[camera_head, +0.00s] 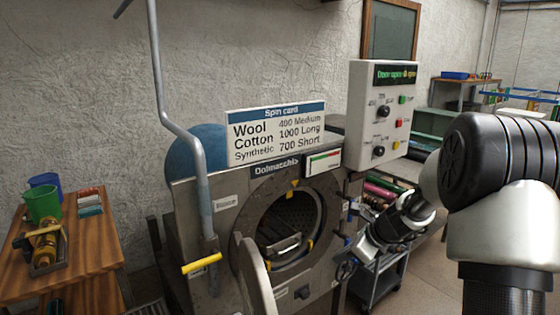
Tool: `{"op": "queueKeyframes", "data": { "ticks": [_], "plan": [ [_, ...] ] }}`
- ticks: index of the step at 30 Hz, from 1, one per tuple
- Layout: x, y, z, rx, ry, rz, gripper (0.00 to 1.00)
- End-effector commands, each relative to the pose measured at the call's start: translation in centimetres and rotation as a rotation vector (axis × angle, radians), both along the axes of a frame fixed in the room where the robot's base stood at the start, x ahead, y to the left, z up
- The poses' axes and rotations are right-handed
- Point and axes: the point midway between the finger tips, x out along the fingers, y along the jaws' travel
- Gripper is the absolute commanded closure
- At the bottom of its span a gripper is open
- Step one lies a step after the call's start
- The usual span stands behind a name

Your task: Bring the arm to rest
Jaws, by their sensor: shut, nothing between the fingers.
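My arm (490,160) comes in from the right and reaches down toward the front of the spin machine (210,195). My gripper (346,268) is shut and empty, small and dark in the picture, just right of the machine's front. I cannot tell if it touches anything. The machine's round door (252,275) stands open, and the drum opening (288,225) shows a dark inside. The control box (380,110) stands above and right of the machine; its green display seems to read "Door open".
A spin card sign (276,134) stands on top of the machine. A grey pipe (172,110) with a yellow handle (202,263) is at its left. A wooden table (95,235) with a green bucket (42,205) stands far left. A cart (385,280) stands behind my gripper.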

Motion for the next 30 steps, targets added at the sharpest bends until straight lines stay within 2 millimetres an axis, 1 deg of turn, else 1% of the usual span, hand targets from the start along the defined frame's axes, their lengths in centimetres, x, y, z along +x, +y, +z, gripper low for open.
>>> {"op": "queueKeyframes", "data": {
  "ticks": [1,5,6,8,9,11,12,14,15,17,18,21,24,27,30],
  "plan": [
    [-0.9,0.7,2.5,-0.045,-0.029,0.069,1.0],
    [-4.0,2.5,7.4,-0.179,-0.101,0.279,1.0],
    [-5.2,3.1,9.1,-0.229,-0.127,0.355,1.0],
    [-7.4,4.0,11.7,-0.31,-0.166,0.481,1.0],
    [-9.1,4.6,13.6,-0.372,-0.196,0.574,1.0],
    [-12.0,5.3,16.2,-0.473,-0.24,0.722,1.0],
    [-13.9,5.7,17.8,-0.542,-0.268,0.821,1.0],
    [-17.0,6.0,20.0,-0.645,-0.307,0.97,1.0],
    [-19.0,6.2,21.2,-0.713,-0.33,1.067,1.0],
    [-22.0,6.1,22.8,-0.816,-0.36,1.211,1.0],
    [-23.9,6.0,23.7,-0.882,-0.378,1.304,1.0],
    [-28.1,5.3,25.3,-1.033,-0.406,1.513,1.0],
    [-31.1,4.5,26.1,-1.153,-0.416,1.674,1.0],
    [-33.0,3.8,26.3,-1.232,-0.417,1.783,1.0],
    [-33.9,3.4,26.4,-1.273,-0.414,1.836,1.0]
  ]
}}
